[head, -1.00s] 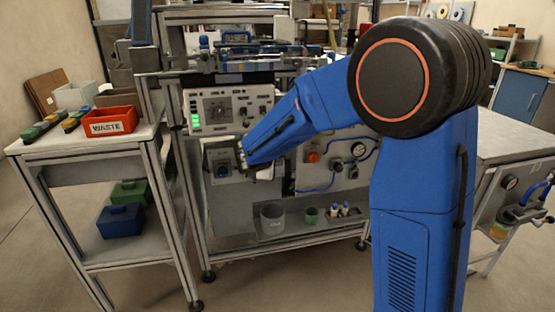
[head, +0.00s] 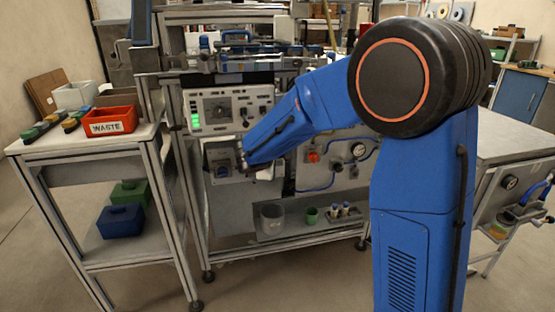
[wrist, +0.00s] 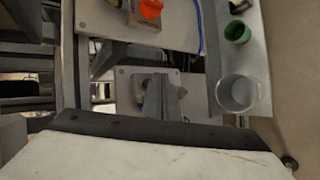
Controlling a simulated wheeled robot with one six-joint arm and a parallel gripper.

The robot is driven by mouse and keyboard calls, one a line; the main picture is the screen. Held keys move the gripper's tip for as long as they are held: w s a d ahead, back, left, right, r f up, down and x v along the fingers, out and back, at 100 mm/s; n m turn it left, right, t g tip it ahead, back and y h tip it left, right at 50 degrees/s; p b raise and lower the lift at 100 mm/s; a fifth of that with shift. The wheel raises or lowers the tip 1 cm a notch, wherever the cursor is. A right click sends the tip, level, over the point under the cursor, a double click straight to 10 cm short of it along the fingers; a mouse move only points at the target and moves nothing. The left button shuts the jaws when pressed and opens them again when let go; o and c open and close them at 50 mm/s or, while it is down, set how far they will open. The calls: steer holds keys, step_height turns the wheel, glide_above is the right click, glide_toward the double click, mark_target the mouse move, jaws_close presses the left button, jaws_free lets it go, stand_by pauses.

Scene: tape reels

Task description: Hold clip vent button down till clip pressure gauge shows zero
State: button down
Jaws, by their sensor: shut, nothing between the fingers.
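My gripper (wrist: 162,95) is shut and empty in the wrist view. Its fingers point at a grey panel (wrist: 127,84) and cover part of a small fitting there; I cannot tell whether they touch it. In the head view the arm's end is beside a grey control box with a blue part (head: 222,170), low on the machine front, and the fingertips are hidden. A round pressure gauge (head: 358,149) is on the lower panel; its needle is too small to read. Another gauge (head: 510,182) is on the right bench. No label identifies the clip vent button or clip gauge.
An orange-red knob (head: 313,156), also in the wrist view (wrist: 150,9), is on the lower panel near blue hoses. A clear cup (head: 272,218) and green cup (head: 312,215) stand on the shelf below. A red WASTE bin (head: 108,121) is on the left cart.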

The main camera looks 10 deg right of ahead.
steer(key=shift+w, duration=0.15)
stand_by(0.4)
steer(key=shift+w, duration=0.25)
steer(key=shift+w, duration=0.4)
stand_by(6.8)
